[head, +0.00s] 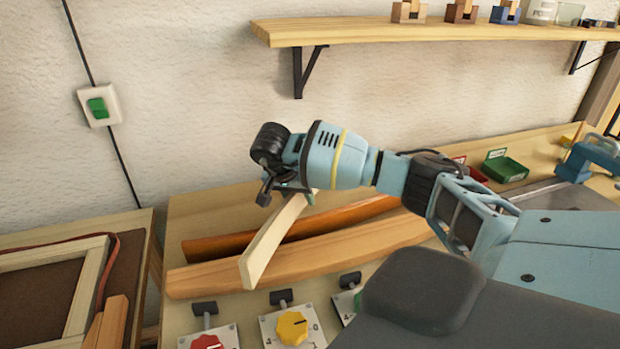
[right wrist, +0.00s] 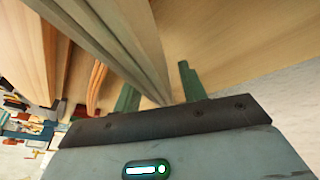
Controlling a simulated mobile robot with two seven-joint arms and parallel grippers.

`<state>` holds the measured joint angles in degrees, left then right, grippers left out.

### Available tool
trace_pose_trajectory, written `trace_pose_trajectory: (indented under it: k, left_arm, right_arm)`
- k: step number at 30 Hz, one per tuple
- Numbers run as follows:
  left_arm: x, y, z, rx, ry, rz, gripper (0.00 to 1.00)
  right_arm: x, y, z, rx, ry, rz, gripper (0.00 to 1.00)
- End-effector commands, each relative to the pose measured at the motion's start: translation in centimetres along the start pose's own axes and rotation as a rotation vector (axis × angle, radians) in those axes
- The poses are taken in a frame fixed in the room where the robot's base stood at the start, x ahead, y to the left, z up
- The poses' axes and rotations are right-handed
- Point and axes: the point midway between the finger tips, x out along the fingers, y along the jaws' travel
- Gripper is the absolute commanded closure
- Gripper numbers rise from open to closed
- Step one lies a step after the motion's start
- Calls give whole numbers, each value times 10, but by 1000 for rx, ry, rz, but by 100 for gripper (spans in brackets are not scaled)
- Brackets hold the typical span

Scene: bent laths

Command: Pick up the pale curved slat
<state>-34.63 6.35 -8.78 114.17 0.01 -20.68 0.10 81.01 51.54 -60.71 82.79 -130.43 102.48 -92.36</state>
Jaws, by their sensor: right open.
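The pale curved slat (head: 270,243) slants across the darker laths on the bench; its upper end runs under my right gripper (head: 288,191). In the right wrist view the slat (right wrist: 125,45) passes between the two green fingers of my right gripper (right wrist: 157,80), which is open. A gap shows between the slat and the right-hand finger; I cannot tell whether the left-hand finger touches it. The slat's far end is hidden by the gripper in the head view. My left gripper is not in view.
A red-brown lath (head: 225,243) and an orange-tan lath (head: 205,278) lie beneath. Clamp plates with red (head: 207,342) and yellow (head: 292,328) knobs stand in front. A green bin (head: 505,169) is at the right. A shelf (head: 400,32) overhangs behind. A framed panel (head: 50,290) is left.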

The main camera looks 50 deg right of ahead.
Motion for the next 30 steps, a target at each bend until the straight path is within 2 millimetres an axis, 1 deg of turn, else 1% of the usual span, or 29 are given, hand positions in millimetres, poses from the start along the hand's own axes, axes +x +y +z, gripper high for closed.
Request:
trace_pose_trajectory:
  k: [6,15,16,30]
  left_arm:
    - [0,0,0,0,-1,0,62]
    - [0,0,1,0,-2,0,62]
    - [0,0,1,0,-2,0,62]
    - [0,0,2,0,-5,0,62]
  right_arm:
    - [0,0,0,1,0,0,58]
    - [0,0,0,1,1,0,97]
    - [0,0,0,1,1,0,100]
    - [-3,1,-1,2,2,-1,100]
